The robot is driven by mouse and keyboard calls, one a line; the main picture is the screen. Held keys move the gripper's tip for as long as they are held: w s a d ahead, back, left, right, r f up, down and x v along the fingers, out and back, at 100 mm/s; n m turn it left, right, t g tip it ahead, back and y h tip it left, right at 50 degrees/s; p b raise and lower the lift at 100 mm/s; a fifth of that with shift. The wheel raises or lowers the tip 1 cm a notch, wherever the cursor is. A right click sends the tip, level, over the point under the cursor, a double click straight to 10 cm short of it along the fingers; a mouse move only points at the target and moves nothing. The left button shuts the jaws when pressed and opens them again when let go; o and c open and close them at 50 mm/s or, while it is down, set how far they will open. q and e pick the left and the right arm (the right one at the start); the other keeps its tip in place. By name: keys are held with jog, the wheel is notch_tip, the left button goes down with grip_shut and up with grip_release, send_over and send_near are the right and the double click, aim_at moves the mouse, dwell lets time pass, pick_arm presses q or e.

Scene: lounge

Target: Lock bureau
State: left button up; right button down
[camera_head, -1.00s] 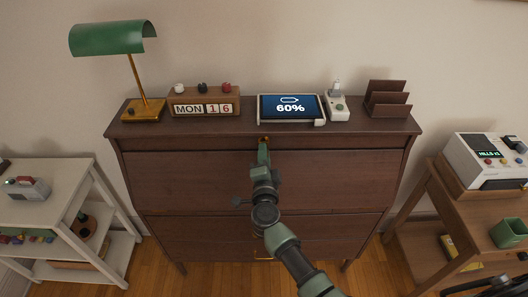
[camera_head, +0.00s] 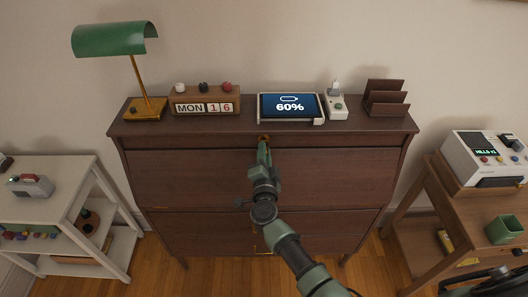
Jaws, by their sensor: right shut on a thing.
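The dark brown bureau (camera_head: 190,178) stands against the wall with its slanted front panel closed. A small brass piece (camera_head: 264,138), perhaps the lock or its key, shows at the top middle of the front. My right gripper (camera_head: 264,148) is at that brass piece, shut on it; the fingers hide most of it. I cannot tell how the brass piece is turned. My left gripper is not in view; a dark arm part shows at the lower right corner.
On the bureau top stand a green lamp (camera_head: 115,38), a calendar block (camera_head: 204,101), a tablet reading 60% (camera_head: 290,104), a small white device (camera_head: 337,105) and a brown letter rack (camera_head: 386,98). A white shelf (camera_head: 60,174) is left, a wooden side table (camera_head: 440,185) right.

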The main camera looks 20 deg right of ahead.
jog(key=shift+d+f+n+p, duration=0.1)
jog(key=shift+f+n+p, duration=0.15)
jog(key=shift+n+p, duration=1)
jog(key=shift+n, duration=0.25)
jog(key=shift+f, duration=0.1)
jog(key=shift+n+p, duration=0.3)
jog(key=shift+p, duration=0.1)
jog(key=shift+n+p, duration=0.85)
jog(key=shift+n, duration=0.35)
